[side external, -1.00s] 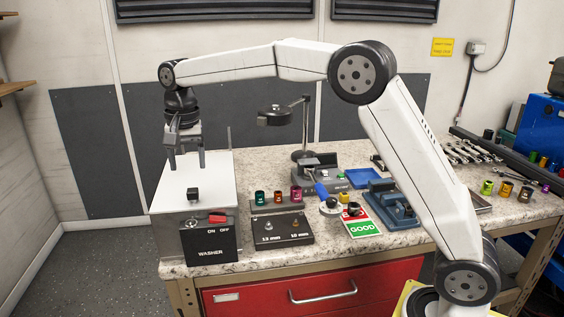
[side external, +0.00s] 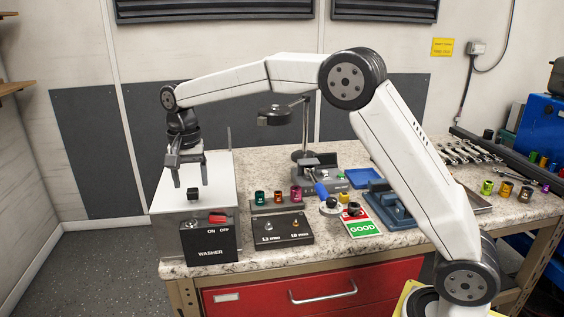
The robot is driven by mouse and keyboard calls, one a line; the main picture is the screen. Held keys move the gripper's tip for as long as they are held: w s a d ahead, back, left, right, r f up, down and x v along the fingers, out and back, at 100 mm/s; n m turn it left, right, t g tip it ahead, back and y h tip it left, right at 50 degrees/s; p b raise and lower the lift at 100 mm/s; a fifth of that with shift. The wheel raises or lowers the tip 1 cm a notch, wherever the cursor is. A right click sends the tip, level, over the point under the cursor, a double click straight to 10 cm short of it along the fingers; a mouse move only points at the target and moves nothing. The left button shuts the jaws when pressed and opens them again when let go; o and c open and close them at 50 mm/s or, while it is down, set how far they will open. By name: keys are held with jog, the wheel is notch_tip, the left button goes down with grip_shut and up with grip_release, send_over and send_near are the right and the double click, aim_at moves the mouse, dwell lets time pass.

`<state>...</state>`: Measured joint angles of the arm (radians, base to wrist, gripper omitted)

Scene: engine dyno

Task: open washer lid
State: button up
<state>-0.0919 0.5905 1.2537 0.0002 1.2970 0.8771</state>
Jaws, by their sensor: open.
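The washer (side external: 212,254) is a metal box with a black front panel and a red ON/OFF switch, at the left end of the bench. Its white lid (side external: 218,180) lies flat and closed on top. A small black knob (side external: 193,194) stands up near the lid's front. My gripper (side external: 190,184) points down over the lid, open, with its fingertips just above or around the knob's top. I cannot tell from this view whether the fingers touch the knob or straddle it exactly.
A dark block marked 13 mm and 10 mm (side external: 282,231) sits right of the washer, with coloured sockets (side external: 278,198) behind it. A lamp-like stand (side external: 304,130) rises at the back. A green GOOD card (side external: 362,228) and a blue fixture (side external: 392,205) lie farther right.

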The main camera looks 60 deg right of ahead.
jog(key=shift+f, duration=1.3)
grip_shut()
dwell(0.5)
